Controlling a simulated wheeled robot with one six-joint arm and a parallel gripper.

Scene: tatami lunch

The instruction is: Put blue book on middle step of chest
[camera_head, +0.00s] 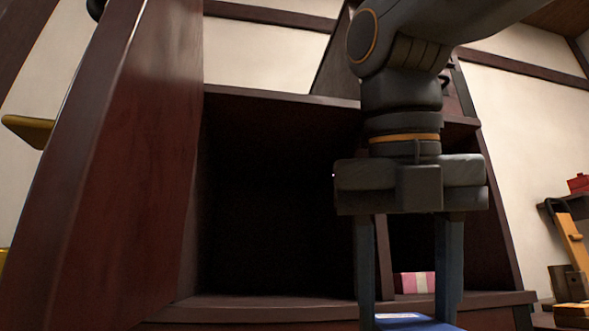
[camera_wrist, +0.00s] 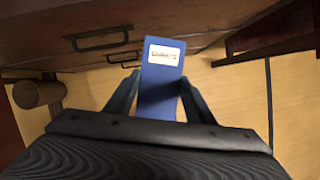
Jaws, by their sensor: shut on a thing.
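The blue book (camera_wrist: 160,82) has a white label and is held between the two fingers of my gripper (camera_wrist: 160,100) in the wrist view. In the head view the top of the blue book (camera_head: 408,322) shows at the bottom edge, between the fingertips of my gripper (camera_head: 410,310); the rest of it is cut off. The dark red-brown chest (camera_head: 270,310) stands behind, with a dark open compartment left of my gripper. In the wrist view a drawer front of the chest (camera_wrist: 50,50) with black handles is beyond the book. I cannot tell which step is the middle one.
A pink-and-white striped item (camera_head: 414,283) lies in the right compartment behind my fingers. A tall red-brown panel (camera_head: 100,170) stands close at left. Shelves with a red box (camera_head: 579,184) are at far right. Tan tatami floor (camera_wrist: 235,95) lies below the book.

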